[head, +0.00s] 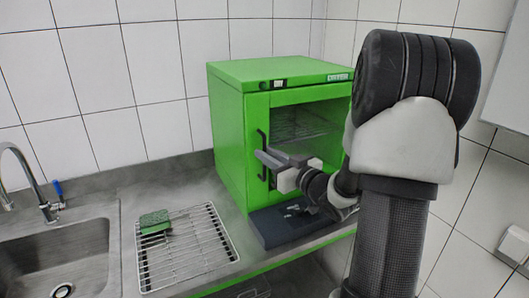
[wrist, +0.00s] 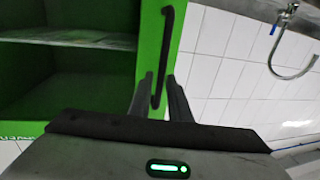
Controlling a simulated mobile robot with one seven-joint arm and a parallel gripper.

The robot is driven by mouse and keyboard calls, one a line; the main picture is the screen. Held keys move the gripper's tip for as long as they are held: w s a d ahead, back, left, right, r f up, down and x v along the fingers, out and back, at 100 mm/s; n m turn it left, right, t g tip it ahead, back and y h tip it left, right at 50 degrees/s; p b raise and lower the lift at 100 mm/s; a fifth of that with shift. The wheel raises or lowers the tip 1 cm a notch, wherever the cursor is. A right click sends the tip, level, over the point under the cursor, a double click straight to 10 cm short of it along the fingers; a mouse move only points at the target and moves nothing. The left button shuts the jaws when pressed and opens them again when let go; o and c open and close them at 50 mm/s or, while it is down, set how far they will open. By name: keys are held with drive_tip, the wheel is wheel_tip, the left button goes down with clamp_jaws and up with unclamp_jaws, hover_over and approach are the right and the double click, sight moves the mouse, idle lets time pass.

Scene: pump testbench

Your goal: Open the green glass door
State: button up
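The green glass door (head: 305,128) is the front of a green cabinet and looks closed, with a wire shelf visible through its glass. A dark vertical bar handle (head: 262,150) is on the door's left edge. My gripper (head: 262,158) is at the handle, with its fingers pointing towards it. In the wrist view the handle (wrist: 167,48) runs down between the two fingertips of my gripper (wrist: 160,85). The fingers are apart, with gaps seen beside the bar. My arm hides the door's lower right part in the head view.
The green cabinet (head: 228,135) stands on a grey counter against a tiled wall. A dark tray (head: 285,230) lies in front of the door. To the left are a wire rack (head: 195,255) with a green sponge (head: 154,221) and a sink (head: 60,262) with a tap (head: 45,205).

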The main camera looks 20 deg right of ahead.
drive_tip(key=shift+x, duration=0.75)
clamp_jaws()
drive_tip(key=shift+s, duration=0.1)
